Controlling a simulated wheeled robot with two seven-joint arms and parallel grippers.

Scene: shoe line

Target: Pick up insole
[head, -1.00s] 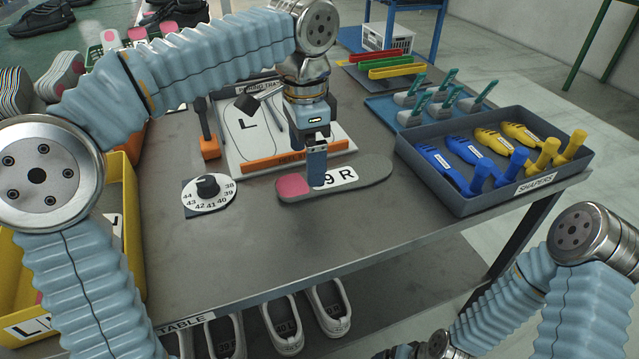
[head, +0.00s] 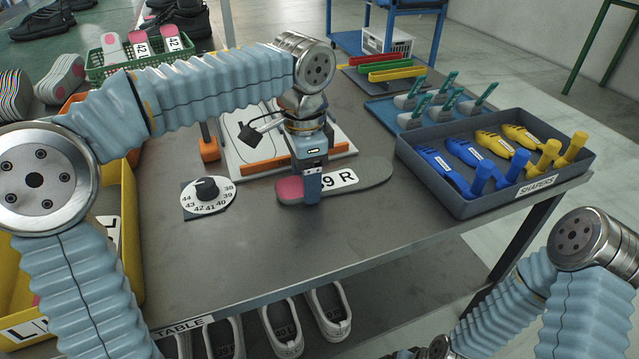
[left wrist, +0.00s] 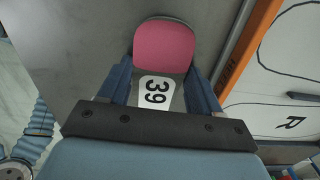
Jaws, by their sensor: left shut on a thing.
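The insole (head: 374,174) is grey with a pink heel pad and a white label whose visible part reads "9 R" in the head view. It lies on or just above the grey table, beside the white board's orange edge. My left gripper (head: 312,200) points down over the insole's label. In the left wrist view, its two blue fingers (left wrist: 160,95) close on both sides of the insole (left wrist: 165,45), with the label "39" between them. My right arm shows at the lower right of the head view, but its gripper cannot be seen.
A size dial (head: 207,194) lies left of the insole. A grey shapers tray (head: 500,205) with blue and yellow shapers stands at the right. A white outlined board (head: 235,150) with an orange front strip lies behind. The front of the table (head: 250,250) is clear.

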